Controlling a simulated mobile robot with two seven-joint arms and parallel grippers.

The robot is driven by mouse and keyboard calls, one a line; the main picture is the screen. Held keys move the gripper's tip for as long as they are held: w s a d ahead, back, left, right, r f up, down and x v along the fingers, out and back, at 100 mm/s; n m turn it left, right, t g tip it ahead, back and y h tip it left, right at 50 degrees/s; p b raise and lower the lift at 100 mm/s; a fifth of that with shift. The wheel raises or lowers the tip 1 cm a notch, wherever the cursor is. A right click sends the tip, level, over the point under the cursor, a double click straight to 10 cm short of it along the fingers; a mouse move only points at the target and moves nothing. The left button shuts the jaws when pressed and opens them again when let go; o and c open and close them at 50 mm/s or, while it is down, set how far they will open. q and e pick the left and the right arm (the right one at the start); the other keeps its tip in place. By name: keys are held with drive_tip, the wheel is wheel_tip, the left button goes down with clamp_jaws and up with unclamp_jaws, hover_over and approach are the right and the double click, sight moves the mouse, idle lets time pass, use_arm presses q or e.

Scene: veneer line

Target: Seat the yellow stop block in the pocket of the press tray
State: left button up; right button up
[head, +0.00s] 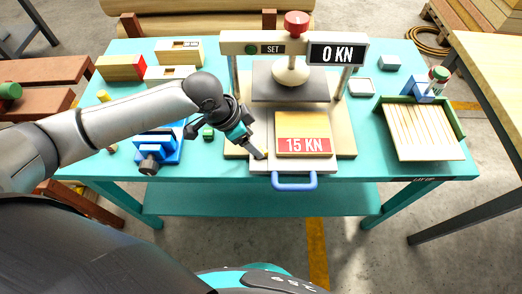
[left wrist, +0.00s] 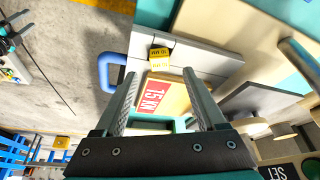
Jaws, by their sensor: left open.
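The yellow stop block (left wrist: 158,53) has dark markings and sits on the grey press tray (left wrist: 140,72), beside the panel (left wrist: 170,96) labelled 15 KN. A dark gap shows along its edge; I cannot tell whether it is fully down in the pocket. In the head view my gripper mostly hides it. The tray (head: 262,168) has a blue handle (head: 294,186) at the front. My left gripper (head: 258,154) is over the tray's left front part. In the left wrist view its fingers (left wrist: 160,74) are apart and empty, with the block just beyond the tips.
The press head (head: 291,70) stands behind the panel, under a display (head: 337,54) reading 0 KN. A blue fixture (head: 158,146) and several boxes (head: 180,51) are on the left. A tray of slats (head: 456,128) is on the right. Bare teal table (head: 362,150) lies between.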

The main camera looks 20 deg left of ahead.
use_arm(q)
drive_tip(key=b+x, duration=0.1)
drive_tip(key=x, duration=0.3)
drive_tip(key=shift+w+d+f, duration=0.1)
drive_tip(key=shift+d+f, duration=0.05)
drive_tip(key=shift+f, duration=0.2)
clamp_jaws()
idle(0.4)
